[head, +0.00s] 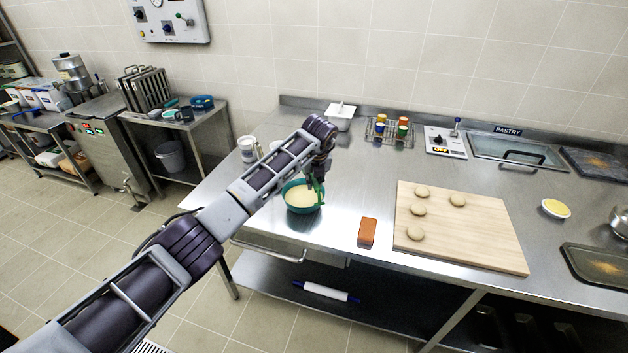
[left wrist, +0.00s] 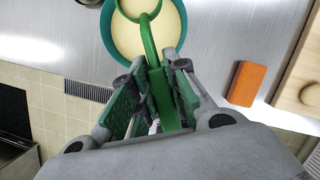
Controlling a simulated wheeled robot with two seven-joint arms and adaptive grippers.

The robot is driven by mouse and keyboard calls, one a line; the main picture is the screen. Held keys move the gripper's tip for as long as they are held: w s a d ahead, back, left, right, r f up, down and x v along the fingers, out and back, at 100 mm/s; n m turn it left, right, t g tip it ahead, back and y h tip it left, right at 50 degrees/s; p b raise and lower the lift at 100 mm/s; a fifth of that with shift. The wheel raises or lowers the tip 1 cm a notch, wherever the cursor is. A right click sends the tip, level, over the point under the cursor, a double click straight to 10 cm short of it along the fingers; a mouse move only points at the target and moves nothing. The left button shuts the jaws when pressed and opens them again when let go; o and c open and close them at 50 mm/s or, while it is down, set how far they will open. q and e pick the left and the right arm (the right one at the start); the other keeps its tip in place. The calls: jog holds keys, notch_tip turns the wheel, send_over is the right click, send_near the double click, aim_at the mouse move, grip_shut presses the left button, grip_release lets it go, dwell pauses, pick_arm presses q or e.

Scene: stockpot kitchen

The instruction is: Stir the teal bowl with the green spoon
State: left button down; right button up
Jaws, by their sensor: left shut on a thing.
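The teal bowl (head: 301,197) stands on the steel counter near its front left edge, filled with a pale yellow mixture. My left gripper (head: 318,180) is over the right side of the bowl, pointing down. It is shut on the green spoon (head: 320,190). In the left wrist view the green spoon (left wrist: 158,75) runs from between the fingers of my gripper (left wrist: 155,75) out over the teal bowl (left wrist: 108,28). Its ring-shaped end lies over the pale mixture; I cannot tell how deep it reaches. My right gripper is in neither view.
An orange block (head: 367,232) lies right of the bowl. Beyond it is a wooden board (head: 470,240) with several dough balls. A rack of colored jars (head: 390,131) and a white container (head: 340,116) stand at the back. A white tub (head: 247,148) stands left. The middle counter is clear.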

pick_arm(q)
jog(key=shift+n+y, duration=0.6)
jog(key=shift+n, duration=0.8)
